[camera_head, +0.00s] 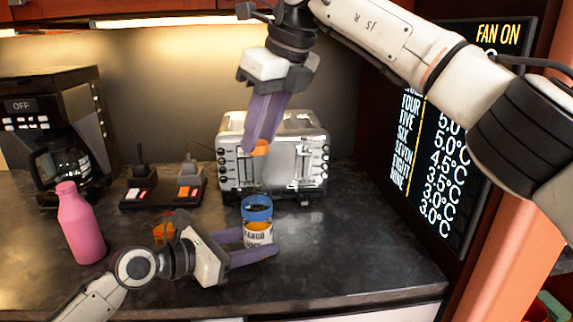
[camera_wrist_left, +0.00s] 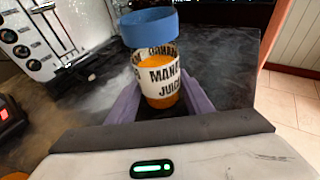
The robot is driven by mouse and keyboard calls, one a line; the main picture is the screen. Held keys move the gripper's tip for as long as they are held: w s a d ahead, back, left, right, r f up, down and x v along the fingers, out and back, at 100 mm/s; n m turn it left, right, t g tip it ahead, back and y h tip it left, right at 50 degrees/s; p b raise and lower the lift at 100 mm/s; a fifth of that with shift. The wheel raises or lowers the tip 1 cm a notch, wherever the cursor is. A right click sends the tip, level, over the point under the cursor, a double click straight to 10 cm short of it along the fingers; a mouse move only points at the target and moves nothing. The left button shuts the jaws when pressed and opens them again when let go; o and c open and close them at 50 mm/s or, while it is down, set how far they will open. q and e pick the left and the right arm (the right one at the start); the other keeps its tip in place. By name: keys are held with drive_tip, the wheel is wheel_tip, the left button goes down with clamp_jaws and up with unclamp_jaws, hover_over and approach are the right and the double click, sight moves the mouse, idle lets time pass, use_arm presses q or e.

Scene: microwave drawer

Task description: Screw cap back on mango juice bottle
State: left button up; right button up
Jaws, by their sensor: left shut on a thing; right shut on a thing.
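The mango juice bottle (camera_head: 257,237) stands upright on the dark counter, with orange juice and a white label with black letters. A wide blue ring-shaped top (camera_head: 257,207) sits at its upper end and looks open from above. My left gripper (camera_head: 272,243) is shut on the bottle, one finger on each side. The bottle also shows between the fingers in the left wrist view (camera_wrist_left: 161,78). My right gripper (camera_head: 259,150) points down above the bottle, shut on a small orange cap (camera_head: 260,148). The cap is apart from the bottle, with a visible gap between them.
A silver toaster (camera_head: 312,178) stands close behind the bottle. A pink bottle (camera_head: 80,228) and a black coffee maker (camera_head: 50,120) are at left. A black box with switches (camera_head: 160,193) and a small orange object (camera_head: 163,233) lie between. The counter right of the bottle is clear.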

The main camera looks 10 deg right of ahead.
sight(260, 145)
drive_tip(key=shift+a+r, duration=0.2)
drive_tip(key=shift+a, duration=0.15)
drive_tip(key=shift+f, duration=0.1)
drive_tip(key=shift+f, duration=1.85)
drive_tip(key=shift+f, duration=0.75)
idle(1.0)
drive_tip(key=o, duration=1.4)
drive_tip(key=shift+r, duration=0.1)
